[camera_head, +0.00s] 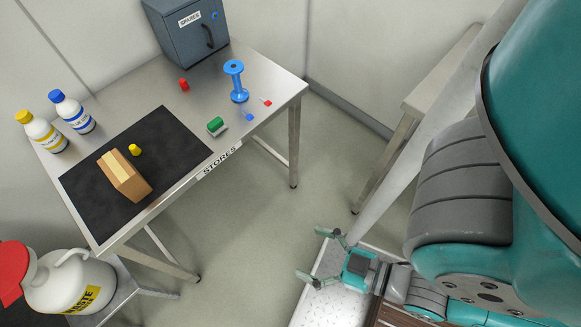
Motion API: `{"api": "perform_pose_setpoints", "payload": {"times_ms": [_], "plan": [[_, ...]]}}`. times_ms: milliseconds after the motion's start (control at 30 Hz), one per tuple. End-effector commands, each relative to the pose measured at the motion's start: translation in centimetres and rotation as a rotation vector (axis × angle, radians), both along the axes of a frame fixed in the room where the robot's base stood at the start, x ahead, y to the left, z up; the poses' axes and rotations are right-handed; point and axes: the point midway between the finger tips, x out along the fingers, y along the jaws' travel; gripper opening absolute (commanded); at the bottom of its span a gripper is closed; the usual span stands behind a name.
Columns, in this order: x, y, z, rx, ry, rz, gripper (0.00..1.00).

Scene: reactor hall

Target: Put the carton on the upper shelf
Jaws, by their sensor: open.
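The carton (124,176) is a small brown box with a paler strip along its top. It lies on a black mat (178,132) on the metal table marked STORES. My gripper (316,257) is open and empty, low at the lower middle of the picture. It is well to the right of the table and apart from the carton. No upper shelf can be made out in this view.
A small yellow object (135,150) sits beside the carton. Two bottles (42,134) stand at the table's left, a grey SPARES cabinet (187,30) at its back. A blue spool (235,82) stands near the right edge. A WASTE jug (68,284) is at lower left.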

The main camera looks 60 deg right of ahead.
Motion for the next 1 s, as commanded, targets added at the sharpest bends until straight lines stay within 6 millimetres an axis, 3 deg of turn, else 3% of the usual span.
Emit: {"api": "perform_pose_setpoints", "payload": {"times_ms": [267, 433, 700, 1000], "plan": [[0.3, 0.1, -0.2, -0.022, -0.001, 0.011, 0.9], [2.5, 0.6, -2.2, -0.223, 0.001, 0.101, 0.9], [9.4, 1.7, -6.9, -0.836, -0.002, 0.318, 0.9], [18.8, 2.4, -9.3, -1.538, -0.001, 0.464, 0.9]]}}
